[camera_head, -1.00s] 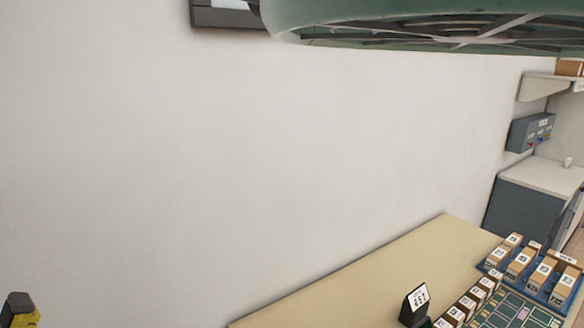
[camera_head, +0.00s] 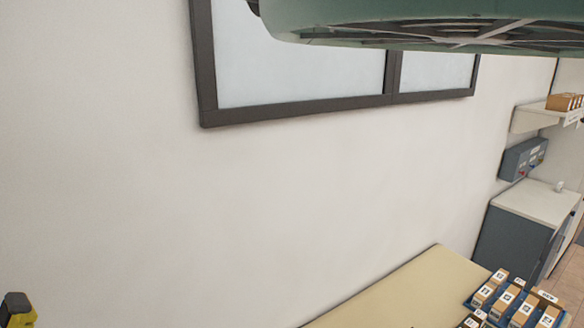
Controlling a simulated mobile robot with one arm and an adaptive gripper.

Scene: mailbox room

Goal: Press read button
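A blue-grey wall box (camera_head: 524,158) with small coloured controls and pale labels hangs on the wall at the far right. The controls are too small to tell which one is a read button. No control reads clearly as the read button elsewhere in view. I cannot make out my gripper or its fingers. A black-and-yellow part (camera_head: 17,312) at the lower left edge keeps its place in the picture and seems to be mine.
A grey cabinet with a pale top (camera_head: 538,201) stands below the wall box. A shelf (camera_head: 538,118) with boxes is above it. A tan table (camera_head: 395,290) holds several labelled boxes (camera_head: 500,276) at the lower right. A dark-framed window (camera_head: 300,104) is above. A green part of mine covers the top.

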